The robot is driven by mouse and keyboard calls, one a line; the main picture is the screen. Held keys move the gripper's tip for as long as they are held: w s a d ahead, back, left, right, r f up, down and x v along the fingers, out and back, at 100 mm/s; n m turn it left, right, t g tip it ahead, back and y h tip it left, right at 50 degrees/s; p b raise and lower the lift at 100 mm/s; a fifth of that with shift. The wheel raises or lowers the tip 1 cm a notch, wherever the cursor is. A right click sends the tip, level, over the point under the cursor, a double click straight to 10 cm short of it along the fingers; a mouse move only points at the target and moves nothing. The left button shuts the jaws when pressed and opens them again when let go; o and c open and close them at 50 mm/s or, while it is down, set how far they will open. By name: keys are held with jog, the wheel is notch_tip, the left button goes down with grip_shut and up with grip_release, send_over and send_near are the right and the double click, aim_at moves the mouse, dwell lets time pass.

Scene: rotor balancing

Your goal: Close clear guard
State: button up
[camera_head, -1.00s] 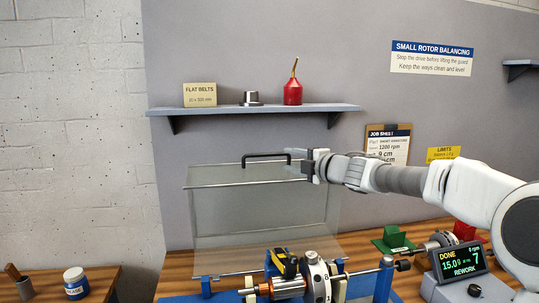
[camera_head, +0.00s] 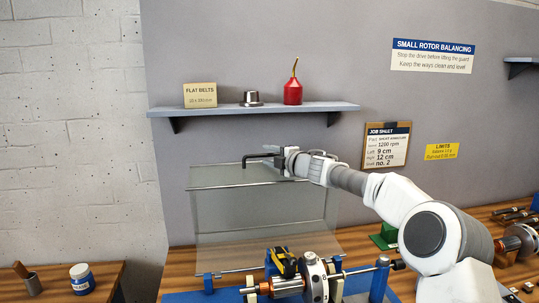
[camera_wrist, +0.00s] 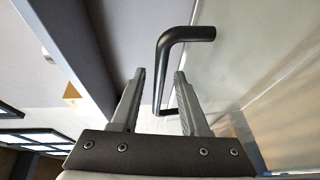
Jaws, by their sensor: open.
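The clear guard (camera_head: 235,215) stands raised behind the rotor machine, its clear panel tilted up against the grey wall. Its black handle (camera_head: 258,157) runs along the top edge, and it also shows in the wrist view (camera_wrist: 184,36). My gripper (camera_head: 279,157) is at the right end of the handle. In the wrist view my gripper (camera_wrist: 158,100) is open, with part of the handle bar between or just beyond the two fingers; whether they touch it I cannot tell. The rotor (camera_head: 290,283) sits on the blue machine below the guard.
A shelf (camera_head: 260,109) with a flat belts box, a metal part and a red oil can (camera_head: 293,91) is above the handle. A job sheet (camera_head: 386,145) hangs to the right. A blue-labelled jar (camera_head: 82,279) stands on the left bench.

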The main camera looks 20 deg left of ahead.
jog(key=shift+c, duration=0.3)
grip_shut()
dwell(1.1)
